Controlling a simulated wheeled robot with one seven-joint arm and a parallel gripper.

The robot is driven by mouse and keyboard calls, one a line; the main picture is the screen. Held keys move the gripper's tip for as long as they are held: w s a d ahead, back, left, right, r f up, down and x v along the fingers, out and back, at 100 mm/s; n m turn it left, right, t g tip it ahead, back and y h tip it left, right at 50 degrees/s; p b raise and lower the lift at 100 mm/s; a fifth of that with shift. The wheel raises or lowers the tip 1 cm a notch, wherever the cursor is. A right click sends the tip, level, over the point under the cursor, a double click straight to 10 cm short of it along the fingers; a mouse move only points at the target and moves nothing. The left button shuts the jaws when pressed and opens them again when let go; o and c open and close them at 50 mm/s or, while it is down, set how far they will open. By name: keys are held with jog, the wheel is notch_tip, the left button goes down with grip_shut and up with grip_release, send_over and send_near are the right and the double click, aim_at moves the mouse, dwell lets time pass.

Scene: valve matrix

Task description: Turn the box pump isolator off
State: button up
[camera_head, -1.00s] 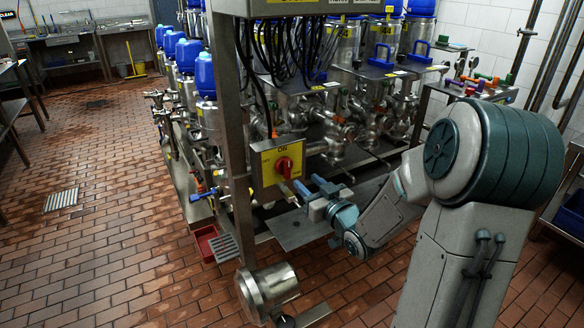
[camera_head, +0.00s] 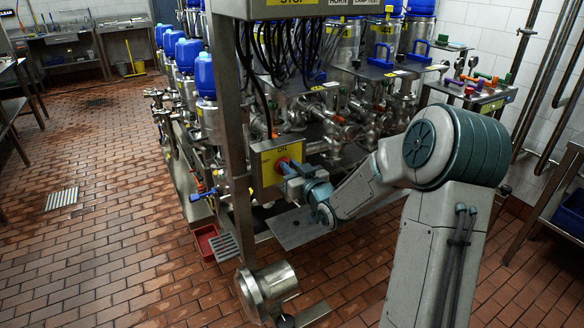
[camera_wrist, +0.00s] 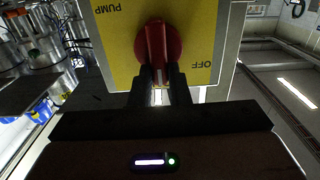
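The box pump isolator is a red rotary knob on a yellow plate (camera_head: 266,168) of a grey box. In the head view the red knob (camera_head: 282,166) is partly hidden by my gripper (camera_head: 292,169). In the wrist view the yellow plate (camera_wrist: 108,58) appears upside down, with PUMP at left and OFF at right. The red knob (camera_wrist: 159,42) points its handle down the picture toward my gripper (camera_wrist: 161,72). My two dark fingertips stand on either side of the handle's end. Whether they press on it cannot be told.
A steel post (camera_head: 232,130) stands just left of the box. Pipes, valves and blue-topped containers (camera_head: 205,75) fill the rack behind. A flat grey plate (camera_head: 297,228) lies below my gripper. Brick floor at left is mostly clear.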

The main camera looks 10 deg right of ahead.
jog(key=shift+d, duration=0.1)
grip_shut()
jog(key=shift+f+b, duration=0.1)
jog(key=shift+b, duration=0.5)
jog(key=n+b, duration=0.2)
jog(key=b, duration=0.1)
jog(key=n+b, duration=0.1)
jog(key=b, duration=0.1)
jog(key=shift+s+a+f, duration=0.1)
jog(key=shift+a+f, duration=0.2)
jog(key=shift+a, duration=0.05)
jog(key=n+b, duration=0.3)
jog(key=b, duration=0.2)
jog(key=a+n+b, duration=0.1)
jog(key=n+b, duration=0.3)
jog(key=b, duration=0.2)
jog(key=f+n+b, duration=0.1)
jog(key=n+b, duration=0.2)
jog(key=b, duration=0.2)
jog(key=shift+s+a+n+b, duration=0.15)
jog(key=shift+s+n+b, duration=0.05)
jog(key=shift+n+b, duration=0.2)
jog(key=n+b, duration=0.4)
jog(key=shift+f, duration=0.15)
jog(key=o, duration=0.7)
grip_release()
